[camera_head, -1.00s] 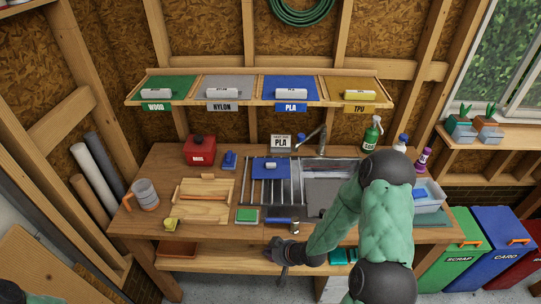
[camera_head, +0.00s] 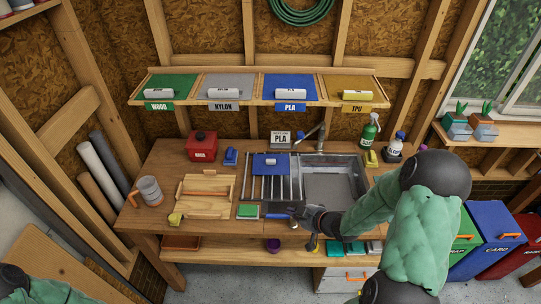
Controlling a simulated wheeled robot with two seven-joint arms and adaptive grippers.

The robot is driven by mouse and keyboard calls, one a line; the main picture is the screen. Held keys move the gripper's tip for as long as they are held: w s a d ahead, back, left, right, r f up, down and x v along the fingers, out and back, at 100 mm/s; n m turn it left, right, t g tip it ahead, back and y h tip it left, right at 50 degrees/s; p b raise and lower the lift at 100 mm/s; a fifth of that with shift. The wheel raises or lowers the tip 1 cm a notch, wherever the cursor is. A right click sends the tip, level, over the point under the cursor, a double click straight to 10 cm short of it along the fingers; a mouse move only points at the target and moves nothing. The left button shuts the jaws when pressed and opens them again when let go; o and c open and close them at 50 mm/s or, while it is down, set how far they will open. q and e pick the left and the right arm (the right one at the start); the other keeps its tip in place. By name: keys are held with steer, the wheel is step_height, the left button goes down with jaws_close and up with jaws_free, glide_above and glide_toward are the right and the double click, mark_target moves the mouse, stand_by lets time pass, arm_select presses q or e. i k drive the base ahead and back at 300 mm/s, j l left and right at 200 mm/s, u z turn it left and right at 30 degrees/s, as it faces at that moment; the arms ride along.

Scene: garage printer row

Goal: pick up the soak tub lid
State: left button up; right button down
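I cannot pick out the soak tub lid for sure. A flat blue piece with a small white part on top (camera_head: 271,163) lies on the metal rack left of the sink (camera_head: 333,188). The clear tub seen earlier at the bench's right end is now hidden behind my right arm. My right gripper (camera_head: 303,216) is dark and low at the bench's front edge, beside the blue handle of a tool (camera_head: 278,216). Its fingers are small and partly hidden, so I cannot tell whether they are open or touching the handle. My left gripper is out of view; only my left arm shows at lower left.
A purple item (camera_head: 273,245) sits on the lower shelf (camera_head: 215,255). Bins (camera_head: 495,237) stand at right.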

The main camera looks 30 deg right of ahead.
mark_target(262, 164)
steer(key=i+l, duration=0.75)
steer(key=i, duration=0.05)
